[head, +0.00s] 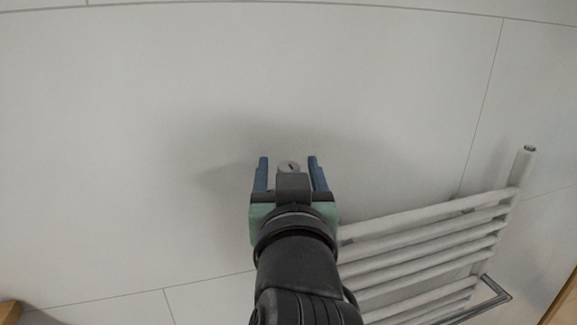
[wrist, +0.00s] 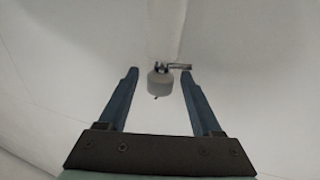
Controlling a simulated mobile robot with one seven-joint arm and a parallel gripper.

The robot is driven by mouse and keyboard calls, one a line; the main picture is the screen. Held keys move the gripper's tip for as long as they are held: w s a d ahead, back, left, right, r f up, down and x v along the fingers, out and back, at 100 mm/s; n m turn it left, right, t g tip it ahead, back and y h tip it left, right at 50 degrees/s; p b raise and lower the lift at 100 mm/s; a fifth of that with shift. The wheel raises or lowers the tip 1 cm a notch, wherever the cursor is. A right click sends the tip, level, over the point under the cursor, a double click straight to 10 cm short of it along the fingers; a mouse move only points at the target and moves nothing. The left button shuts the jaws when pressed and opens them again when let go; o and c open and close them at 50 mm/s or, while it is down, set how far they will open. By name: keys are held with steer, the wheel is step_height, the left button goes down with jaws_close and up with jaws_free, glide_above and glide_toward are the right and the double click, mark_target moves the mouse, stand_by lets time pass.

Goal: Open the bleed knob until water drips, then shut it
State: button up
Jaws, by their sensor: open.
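My gripper (head: 288,160) is open, with its two blue fingers apart and pointing at the pale wall. I cannot tell which of these parts turns.
A white towel radiator (head: 430,245) with several bars stands at the lower right, its far post (head: 525,160) rising at the right. A metal rail (head: 490,290) lies in front of it. Wooden edges show in both lower corners. The wall (head: 130,130) to the left is bare.

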jaws_close()
steer(key=shift+d+n+y, duration=0.1)
steer(key=shift+n+y, duration=0.3)
steer(key=shift+y, duration=0.2)
steer(key=n+y, duration=0.1)
steer(key=y, duration=0.1)
steer(key=shift+d+n+g+y, duration=0.1)
steer(key=shift+n+g+y, duration=0.2)
steer(key=shift+n+y, duration=0.1)
steer(key=n+g+y, duration=0.1)
steer(key=n+y, duration=0.1)
steer(key=y, duration=0.2)
steer(key=shift+f+n+g, duration=0.1)
steer(key=shift+n+g, duration=0.3)
steer(key=n+g+y+b, duration=0.2)
steer(key=n+g+y, duration=0.1)
steer(key=y, duration=0.1)
steer(key=shift+n+g+b, duration=0.3)
steer(key=shift+a+n+g+y+b, duration=0.2)
steer(key=shift+n+g+y+b, duration=0.65)
steer(key=shift+n+g+y, duration=0.85)
steer(key=shift+g, duration=0.5)
